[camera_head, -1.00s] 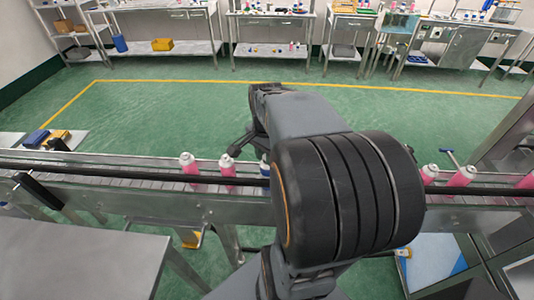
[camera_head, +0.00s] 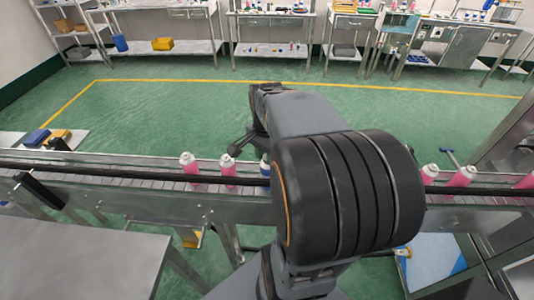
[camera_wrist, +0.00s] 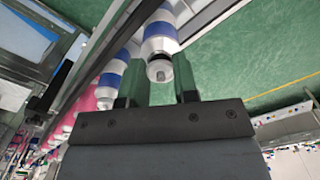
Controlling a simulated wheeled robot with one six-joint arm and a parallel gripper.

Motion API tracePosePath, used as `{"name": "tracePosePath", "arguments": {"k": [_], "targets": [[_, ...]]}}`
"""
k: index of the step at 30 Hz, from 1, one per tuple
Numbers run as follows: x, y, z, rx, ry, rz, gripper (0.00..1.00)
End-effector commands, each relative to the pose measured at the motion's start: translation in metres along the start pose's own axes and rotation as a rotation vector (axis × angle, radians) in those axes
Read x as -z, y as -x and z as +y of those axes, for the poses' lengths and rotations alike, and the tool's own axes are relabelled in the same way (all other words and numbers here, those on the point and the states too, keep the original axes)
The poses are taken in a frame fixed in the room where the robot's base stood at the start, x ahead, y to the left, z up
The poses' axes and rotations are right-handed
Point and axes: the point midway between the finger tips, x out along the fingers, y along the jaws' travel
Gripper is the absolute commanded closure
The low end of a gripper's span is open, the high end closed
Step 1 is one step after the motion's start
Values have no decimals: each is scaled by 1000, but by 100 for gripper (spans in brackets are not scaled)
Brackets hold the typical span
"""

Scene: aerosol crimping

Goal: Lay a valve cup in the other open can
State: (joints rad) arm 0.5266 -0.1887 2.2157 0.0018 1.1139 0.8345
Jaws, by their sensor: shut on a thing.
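My gripper (camera_wrist: 160,88) is shut on a small silver valve cup (camera_wrist: 160,72), seen between its two fingers in the wrist view. Just beyond the cup is a white can with a blue band (camera_wrist: 158,38). A dark opening shows at its top, close to the cup; I cannot tell whether they touch. In the head view my arm hides most of the gripper, the cup and the blue-banded cans; a sliver of a blue can (camera_head: 264,166) shows.
Pink cans with white tops (camera_head: 190,167) stand on the conveyor (camera_head: 120,181) left of my arm, and more pink cans (camera_head: 461,176) to the right. A dark rail (camera_head: 100,170) runs along the conveyor. A bare metal table (camera_head: 80,265) is at front left. Green floor lies beyond.

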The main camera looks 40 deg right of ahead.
Motion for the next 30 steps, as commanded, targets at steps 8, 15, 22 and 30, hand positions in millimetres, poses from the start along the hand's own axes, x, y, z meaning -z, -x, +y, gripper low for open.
{"name": "tracePosePath", "arguments": {"k": [8, 15, 22, 30], "targets": [[0, 0, 0, 0, 0, 0, 52], [0, 0, 0, 0, 0, 0, 43], [0, 0, 0, 0, 0, 0, 22], [0, 0, 0, 0, 0, 0, 13]]}}
